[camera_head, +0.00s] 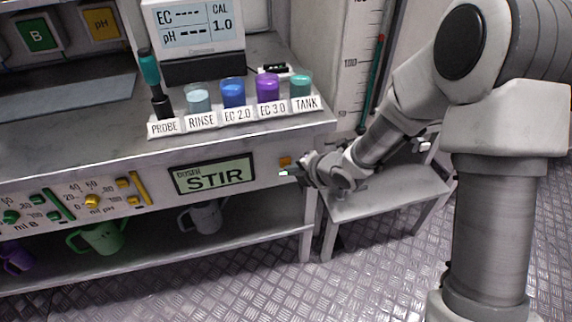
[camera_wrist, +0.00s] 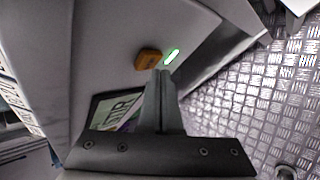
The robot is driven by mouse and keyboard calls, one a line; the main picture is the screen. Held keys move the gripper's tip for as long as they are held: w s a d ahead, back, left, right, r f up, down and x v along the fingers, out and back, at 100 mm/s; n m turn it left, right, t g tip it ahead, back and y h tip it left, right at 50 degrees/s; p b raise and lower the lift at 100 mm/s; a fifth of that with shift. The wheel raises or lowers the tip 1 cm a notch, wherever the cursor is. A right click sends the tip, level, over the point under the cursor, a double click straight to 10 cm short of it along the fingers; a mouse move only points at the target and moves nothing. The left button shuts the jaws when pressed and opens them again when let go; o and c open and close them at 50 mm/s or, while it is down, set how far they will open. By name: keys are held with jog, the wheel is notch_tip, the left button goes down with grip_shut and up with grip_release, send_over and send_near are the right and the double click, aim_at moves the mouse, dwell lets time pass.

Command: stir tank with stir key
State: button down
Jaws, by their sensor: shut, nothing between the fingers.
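The stir key (camera_head: 285,162) is a small orange button on the bench front, right of the display reading STIR (camera_head: 213,177). In the wrist view the orange key (camera_wrist: 148,59) lies just beyond the fingertips, with a lit green-white lamp (camera_wrist: 171,56) beside it. My gripper (camera_head: 290,173) is shut and empty, close to the key; its fingers (camera_wrist: 163,78) point at the panel. I cannot tell whether they touch the key. The tank cup (camera_head: 300,85), with teal liquid, stands behind the TANK label at the right end of the cup row.
The probe (camera_head: 155,85) and the cups labelled RINSE (camera_head: 199,99), EC 2.0 (camera_head: 232,94) and EC 3.0 (camera_head: 267,89) stand left of the tank cup. A meter (camera_head: 196,32) is behind them. A low stool (camera_head: 390,192) is under my arm. Jugs (camera_head: 98,238) are on the lower shelf.

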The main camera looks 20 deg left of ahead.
jog(key=shift+s+d, duration=0.2)
jog(key=s+d, duration=0.1)
jog(key=s+b, duration=0.1)
jog(key=s, duration=0.1)
jog(key=s+d+b, duration=0.1)
jog(key=shift+s+d, duration=0.15)
jog(key=shift+d, duration=0.15)
jog(key=shift+r, duration=0.1)
dwell(0.8)
